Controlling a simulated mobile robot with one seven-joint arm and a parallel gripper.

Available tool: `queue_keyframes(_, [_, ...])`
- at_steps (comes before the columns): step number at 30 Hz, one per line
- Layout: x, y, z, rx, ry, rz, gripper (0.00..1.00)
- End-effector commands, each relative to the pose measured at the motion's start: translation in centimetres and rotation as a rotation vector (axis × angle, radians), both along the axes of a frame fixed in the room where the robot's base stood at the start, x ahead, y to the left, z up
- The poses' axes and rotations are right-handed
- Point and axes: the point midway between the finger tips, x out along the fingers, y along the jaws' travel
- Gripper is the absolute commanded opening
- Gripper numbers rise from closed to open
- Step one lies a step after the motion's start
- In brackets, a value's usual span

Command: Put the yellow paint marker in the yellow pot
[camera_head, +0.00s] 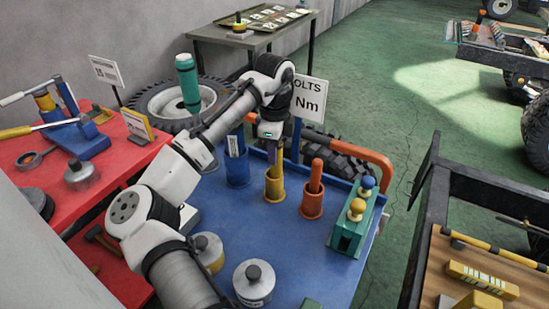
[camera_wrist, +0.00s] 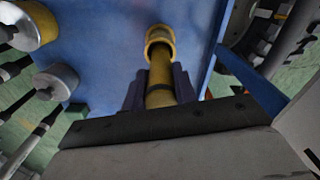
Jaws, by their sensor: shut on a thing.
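The yellow pot (camera_head: 273,188) stands upright on the blue table top (camera_head: 290,250), between a blue pot and an orange pot. My gripper (camera_head: 271,148) is above the yellow pot, pointing down. In the wrist view my gripper's dark fingers (camera_wrist: 160,85) are shut on the yellow paint marker (camera_wrist: 160,95), which has a dark band. The marker's far end lies against the mouth of the yellow pot (camera_wrist: 160,38) in that view. I cannot tell whether its tip is inside the rim or just above it. The fingers hide part of the marker.
The blue pot (camera_head: 237,172) holds a blue item and the orange pot (camera_head: 312,205) holds an orange marker, close on either side. A green block (camera_head: 345,237) with yellow and blue knobs stands at right. Grey-lidded cans (camera_head: 254,286) stand at front left. The table's middle front is clear.

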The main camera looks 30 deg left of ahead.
Motion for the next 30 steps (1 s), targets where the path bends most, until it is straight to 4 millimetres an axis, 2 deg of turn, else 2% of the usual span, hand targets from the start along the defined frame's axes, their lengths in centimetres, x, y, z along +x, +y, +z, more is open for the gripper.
queue_keyframes(3, [0.0, 0.0, -1.9, -0.001, 0.001, 0.001, 0.05])
queue_keyframes(6, [0.0, 0.0, -2.9, 0.0, 0.0, 0.0, 0.05])
queue_keyframes(13, [0.0, 0.0, -3.2, 0.0, -0.001, 0.0, 0.05])
queue_keyframes(14, [0.0, 0.0, -3.2, -0.001, 0.0, 0.0, 0.3])
queue_keyframes(18, [0.0, 0.0, -3.2, -0.001, 0.0, 0.0, 0.49])
queue_keyframes(26, [0.0, 0.0, -3.1, 0.0, 0.0, 0.0, 0.5])
queue_keyframes(30, [0.1, 0.0, -2.4, 0.0, -0.001, 0.0, 0.5])
